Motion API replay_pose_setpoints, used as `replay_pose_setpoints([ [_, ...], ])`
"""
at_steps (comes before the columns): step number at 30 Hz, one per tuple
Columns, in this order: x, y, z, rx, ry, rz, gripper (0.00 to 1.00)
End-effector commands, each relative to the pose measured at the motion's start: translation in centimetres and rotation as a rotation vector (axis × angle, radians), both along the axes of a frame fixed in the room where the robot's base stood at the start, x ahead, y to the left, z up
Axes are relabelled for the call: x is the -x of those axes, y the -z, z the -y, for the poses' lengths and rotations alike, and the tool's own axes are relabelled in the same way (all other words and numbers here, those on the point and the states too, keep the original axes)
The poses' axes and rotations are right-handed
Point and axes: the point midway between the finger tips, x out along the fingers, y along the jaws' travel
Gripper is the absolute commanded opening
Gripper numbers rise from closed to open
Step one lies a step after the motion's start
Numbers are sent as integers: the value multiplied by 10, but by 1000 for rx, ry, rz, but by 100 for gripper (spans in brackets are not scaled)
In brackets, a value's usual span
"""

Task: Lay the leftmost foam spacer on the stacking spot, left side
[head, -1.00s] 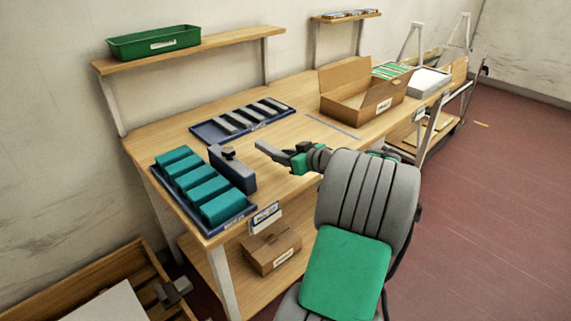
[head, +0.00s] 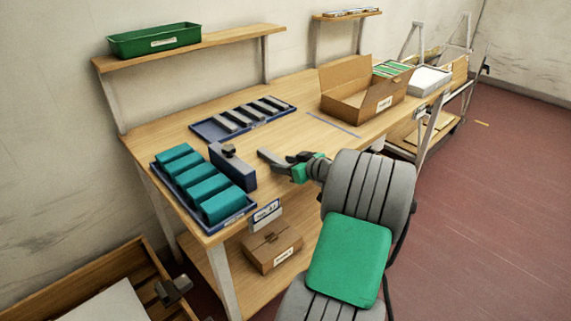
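Several slim grey bars, which look like the foam spacers, lie side by side in a shallow blue tray (head: 207,137). The leftmost bar in it (head: 224,123) has a bare strip of tray to its left. My gripper (head: 280,161) is above the table, right of the blue upright block and nearer me than the tray. A light grey, bar-like piece points left at its end. I cannot tell whether this is a finger or a held spacer. A thin blue line (head: 333,125) on the tabletop, perhaps edging the stacking spot, lies beyond my gripper to the right.
A second blue tray (head: 232,223) of teal blocks (head: 203,187) stands at the table's left end. A blue upright block (head: 232,168) stands beside it. An open cardboard box (head: 365,103) is at the right. The tabletop between trays and box is mostly clear.

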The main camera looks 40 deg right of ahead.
Motion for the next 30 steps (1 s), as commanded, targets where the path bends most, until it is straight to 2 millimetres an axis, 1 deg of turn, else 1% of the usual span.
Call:
replay_pose_setpoints([
  [6,0,0,0,0,0,0,48],
  [10,2,-7,0,0,1,0,48],
  [11,7,-7,1,1,3,0,48],
  [14,27,-15,2,3,5,1,48],
  [18,62,-29,4,2,6,1,48],
  [22,90,-40,4,1,6,1,48],
  [25,104,-47,4,2,4,1,48],
  [27,109,-49,3,-1,1,0,48],
  [30,112,-49,3,-1,0,0,48],
])
